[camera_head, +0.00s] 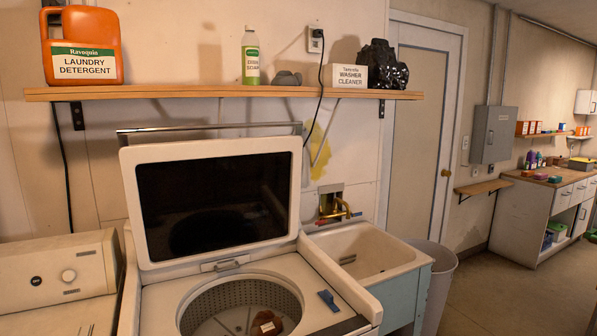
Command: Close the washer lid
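The washer (163,306) stands in the lower middle of the head view. Its lid (135,190) is raised nearly upright, tilted back, with a dark glass panel in a white frame. A small latch or handle (226,265) sits at the lid's lower edge. The round perforated drum (248,292) is open to view, and a brown item (266,323) lies inside it. A blue object (328,300) rests on the washer's top right of the drum opening. Neither of my grippers is in view.
A wooden shelf (230,91) above the lid holds a detergent jug (82,45), a dish soap bottle (250,55) and a washer cleaner box (345,77). A utility sink (375,250) stands right of the washer, with a bin (440,285) beyond. Open floor lies at right.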

